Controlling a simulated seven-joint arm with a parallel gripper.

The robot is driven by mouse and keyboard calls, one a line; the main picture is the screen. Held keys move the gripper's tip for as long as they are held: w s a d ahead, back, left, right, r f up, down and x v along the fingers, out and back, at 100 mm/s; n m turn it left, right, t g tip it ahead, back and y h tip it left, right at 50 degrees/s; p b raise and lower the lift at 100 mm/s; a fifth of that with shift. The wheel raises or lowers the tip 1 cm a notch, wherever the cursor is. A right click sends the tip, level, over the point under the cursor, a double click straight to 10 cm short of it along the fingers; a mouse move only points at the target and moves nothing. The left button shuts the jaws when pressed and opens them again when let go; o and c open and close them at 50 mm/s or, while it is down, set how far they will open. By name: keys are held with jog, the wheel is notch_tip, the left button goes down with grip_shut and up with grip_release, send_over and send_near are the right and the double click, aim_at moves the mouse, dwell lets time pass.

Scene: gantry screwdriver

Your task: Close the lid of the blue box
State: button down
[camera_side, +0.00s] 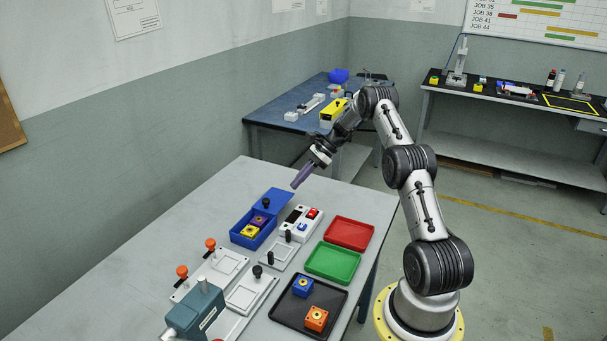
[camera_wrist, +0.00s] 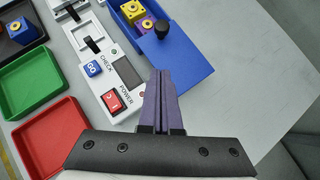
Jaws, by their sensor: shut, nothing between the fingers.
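The blue box (camera_side: 240,237) stands on the grey table with its top open, holding a yellow block (camera_side: 250,231) and a purple block (camera_side: 260,221). Its blue lid (camera_side: 279,198) extends from the box's far side and carries a black knob (camera_side: 266,202). In the wrist view the lid (camera_wrist: 185,62) and its knob (camera_wrist: 162,27) lie just beyond my fingers. My gripper (camera_side: 295,185) has purple fingers and is shut and empty. It is above the table, to the right of the lid in the side view. The wrist view shows its fingertips (camera_wrist: 160,72) pressed together.
A white control panel (camera_side: 300,222) with a red power switch (camera_wrist: 112,101) stands beside the box. Red (camera_side: 350,233) and green (camera_side: 334,262) trays and a black tray (camera_side: 283,311) lie to the right. White fixtures with upright knobs stand nearer. The table's far end is clear.

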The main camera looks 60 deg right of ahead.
aim_at(268, 206)
jog(key=x, duration=0.3)
jog(key=shift+w+a+f, duration=0.15)
jog(key=shift+a+f, duration=0.1)
jog(key=w+a, duration=0.2)
jog(key=shift+a+f, duration=0.15)
jog(key=shift+a, duration=0.1)
jog(key=shift+w+a, duration=0.35)
jog(key=shift+a, duration=0.05)
jog(key=a, duration=1.3)
jog(key=shift+s, duration=0.1)
